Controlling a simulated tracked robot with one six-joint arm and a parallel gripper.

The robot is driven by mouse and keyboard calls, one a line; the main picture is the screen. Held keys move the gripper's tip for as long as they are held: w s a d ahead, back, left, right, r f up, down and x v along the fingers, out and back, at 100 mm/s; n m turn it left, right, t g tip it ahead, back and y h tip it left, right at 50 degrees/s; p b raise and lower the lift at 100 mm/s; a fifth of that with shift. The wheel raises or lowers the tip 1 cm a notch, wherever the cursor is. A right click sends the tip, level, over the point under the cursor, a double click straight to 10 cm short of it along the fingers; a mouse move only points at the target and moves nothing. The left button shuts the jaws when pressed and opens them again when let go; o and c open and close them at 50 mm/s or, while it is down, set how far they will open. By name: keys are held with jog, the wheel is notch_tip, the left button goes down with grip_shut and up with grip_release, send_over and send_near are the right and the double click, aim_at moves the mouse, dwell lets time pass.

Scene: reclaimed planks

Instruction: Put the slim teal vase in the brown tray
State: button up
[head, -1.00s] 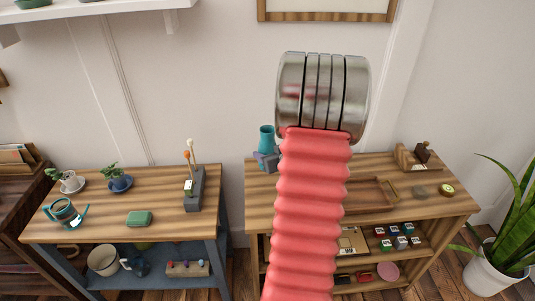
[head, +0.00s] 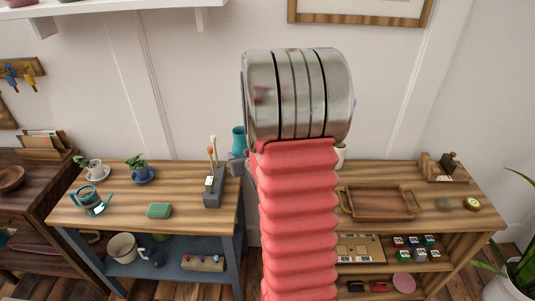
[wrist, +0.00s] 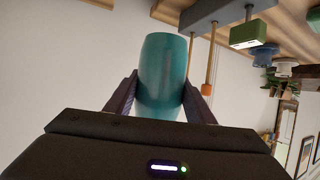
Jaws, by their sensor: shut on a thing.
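The slim teal vase (head: 238,139) stands up just left of my arm in the head view, held in the air. My gripper (head: 238,163) is mostly hidden behind my arm there. In the wrist view the vase (wrist: 164,70) sits between the two dark fingers of my gripper (wrist: 160,98), which are shut on its sides. The brown tray (head: 378,203) lies on the right wooden bench, to the right of my arm, with handles at its sides. It looks empty.
The right bench (head: 450,212) also bears a wooden holder (head: 441,167), a small green round thing (head: 472,203) and a cream vessel (head: 340,155) partly behind my arm. The left bench holds a grey block with sticks (head: 214,187), potted plants and a watering can (head: 92,202).

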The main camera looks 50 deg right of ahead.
jog(key=w+a+r+n+y, duration=0.1)
jog(key=w+a+y, duration=0.1)
jog(key=a, duration=1)
jog(key=w+a+r+n+y, duration=0.1)
jog(key=w+a, duration=0.3)
jog(key=a, duration=0.7)
jog(key=w+a+r+n+t+y, duration=0.1)
jog(key=w+a+r+n+y, duration=0.1)
jog(key=a, duration=1)
jog(key=shift+w+a+n+y, duration=0.3)
jog(key=shift+w+n+y, duration=0.2)
jog(key=shift+w+n, duration=0.1)
